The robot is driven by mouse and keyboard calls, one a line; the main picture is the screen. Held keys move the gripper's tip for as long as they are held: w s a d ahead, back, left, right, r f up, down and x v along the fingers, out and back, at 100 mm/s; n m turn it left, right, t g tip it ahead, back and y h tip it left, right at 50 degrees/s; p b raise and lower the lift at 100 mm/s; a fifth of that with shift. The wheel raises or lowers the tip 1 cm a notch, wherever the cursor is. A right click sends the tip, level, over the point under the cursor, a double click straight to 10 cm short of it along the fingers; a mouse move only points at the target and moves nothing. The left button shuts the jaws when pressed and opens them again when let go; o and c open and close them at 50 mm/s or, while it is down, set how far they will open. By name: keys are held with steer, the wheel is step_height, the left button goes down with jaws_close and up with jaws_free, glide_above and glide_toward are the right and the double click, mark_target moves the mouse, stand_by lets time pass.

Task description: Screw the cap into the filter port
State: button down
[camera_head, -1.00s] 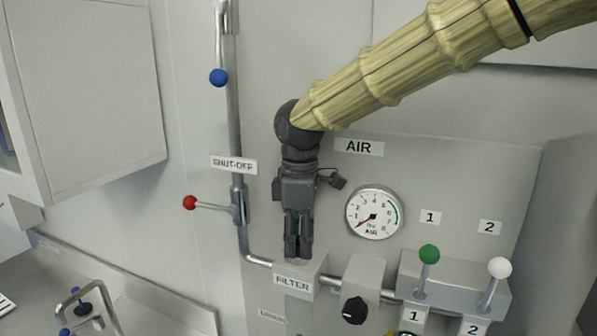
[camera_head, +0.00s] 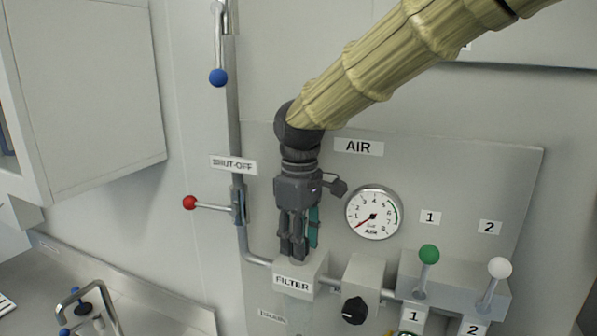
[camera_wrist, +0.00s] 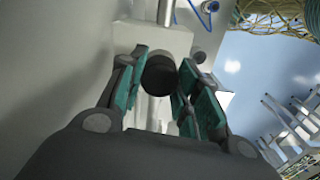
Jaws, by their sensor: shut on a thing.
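My gripper (camera_head: 294,250) points down onto the top of the grey filter block (camera_head: 300,274), labelled FILTER. In the wrist view, my gripper (camera_wrist: 160,80) has its teal-lined fingers on both sides of a dark round cap (camera_wrist: 159,74) and is shut on it. The cap sits at the face of the pale filter block (camera_wrist: 150,36). The port itself is hidden beneath the cap, so I cannot tell how deep the cap sits.
The AIR gauge (camera_head: 373,213) is close to the right of my gripper. The red-knobbed shut-off lever (camera_head: 205,206) and vertical pipe stand to its left. A black knob (camera_head: 354,310), green lever (camera_head: 428,256) and white lever (camera_head: 499,270) are at lower right.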

steer(key=m, duration=0.2)
steer(key=shift+f+m, duration=0.1)
steer(key=shift+m, duration=0.3)
steer(key=m, duration=0.3)
steer(key=shift+s+m, duration=0.1)
steer(key=shift+m, duration=0.5)
steer(key=m, duration=0.4)
